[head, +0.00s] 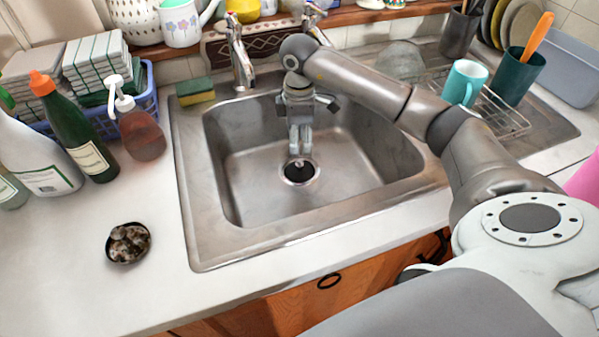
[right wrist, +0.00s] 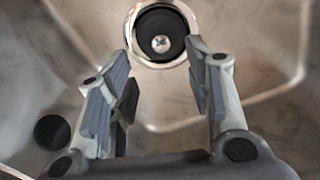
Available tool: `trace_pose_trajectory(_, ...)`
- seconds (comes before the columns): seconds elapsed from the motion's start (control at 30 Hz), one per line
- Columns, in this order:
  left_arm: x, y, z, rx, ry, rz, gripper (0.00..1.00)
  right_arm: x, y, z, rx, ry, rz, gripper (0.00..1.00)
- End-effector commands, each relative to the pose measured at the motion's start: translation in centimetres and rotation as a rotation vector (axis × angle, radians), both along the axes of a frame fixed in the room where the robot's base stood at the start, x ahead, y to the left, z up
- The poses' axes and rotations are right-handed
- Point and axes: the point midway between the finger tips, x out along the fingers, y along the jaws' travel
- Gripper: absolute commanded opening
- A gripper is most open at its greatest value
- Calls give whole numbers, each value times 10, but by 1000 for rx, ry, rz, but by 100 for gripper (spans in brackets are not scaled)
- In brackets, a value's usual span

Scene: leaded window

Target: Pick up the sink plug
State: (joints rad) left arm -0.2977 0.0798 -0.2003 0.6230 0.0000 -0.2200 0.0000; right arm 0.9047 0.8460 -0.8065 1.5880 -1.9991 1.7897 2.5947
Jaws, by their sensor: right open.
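The sink plug (head: 299,171) looks like a dark disc with a small shiny knob, sitting in the metal-rimmed drain at the bottom of the steel sink (head: 255,190). In the right wrist view the plug (right wrist: 161,43) lies just beyond the fingertips, its bright knob facing the camera. My right gripper (head: 299,150) reaches down into the sink above the plug. In the right wrist view its two fingers (right wrist: 160,62) are apart with nothing between them. The gripper appears not to touch the plug. My left gripper is not in view.
The sink walls surround the gripper. Taps (head: 240,60) stand behind, with a sponge (head: 195,91) at the back left corner. A soap bottle (head: 138,125) and other bottles stand left. A dark dish (head: 128,243) lies on the counter. A wire rack (head: 500,115) stands right.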

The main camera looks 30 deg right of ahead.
Motion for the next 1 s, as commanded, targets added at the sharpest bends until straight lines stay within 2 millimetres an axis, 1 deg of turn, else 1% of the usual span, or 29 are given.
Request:
trace_pose_trajectory(0.03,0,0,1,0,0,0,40,-1,0,-9,-1,4,-1,47)
trace_pose_trajectory(0.1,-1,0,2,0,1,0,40,0,0,-19,0,2,-2,47)
trace_pose_trajectory(0.37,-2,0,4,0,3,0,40,-1,0,-41,-1,3,-1,47)
trace_pose_trajectory(0.5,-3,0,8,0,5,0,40,-3,0,-62,0,4,0,47)
trace_pose_trajectory(0.63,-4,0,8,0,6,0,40,-3,0,-79,0,1,-2,47)
trace_pose_trajectory(0.73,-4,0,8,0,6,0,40,-3,0,-85,0,1,-1,47)
trace_pose_trajectory(0.93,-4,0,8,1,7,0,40,-2,0,-86,0,0,-1,47)
trace_pose_trajectory(0.97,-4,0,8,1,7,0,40,-2,0,-86,0,0,-1,44)
trace_pose_trajectory(1.0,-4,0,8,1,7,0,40,-2,0,-86,0,0,-1,39)
